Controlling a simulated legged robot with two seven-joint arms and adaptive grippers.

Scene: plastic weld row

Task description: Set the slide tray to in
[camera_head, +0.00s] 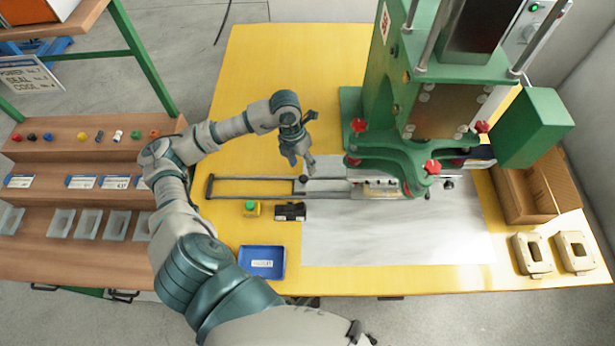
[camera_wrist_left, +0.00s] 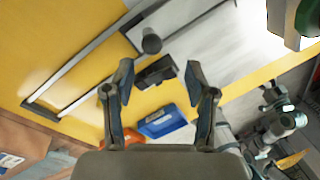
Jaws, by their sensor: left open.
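The slide tray's two grey rails (camera_head: 250,197) run left from beneath the green press (camera_head: 385,120). A dark round knob (camera_head: 303,179) stands on the crossbar partway along them; it also shows in the left wrist view (camera_wrist_left: 151,42). A pale tray part (camera_head: 378,190) lies at the press, partly hidden by its green plate. My left gripper (camera_head: 301,164) is open and empty just above the knob. In the left wrist view its fingers (camera_wrist_left: 160,78) are spread, with the knob beyond them. A dark gripper-like part of mine (camera_head: 360,334) shows at the bottom edge, its jaws unclear.
A black block (camera_head: 290,211), a yellow box with a green button (camera_head: 251,208) and a blue tray (camera_head: 262,262) lie in front of the rails. A cardboard box (camera_head: 540,190) and two beige housings (camera_head: 532,255) stand right. Stepped wooden shelves (camera_head: 75,237) are left.

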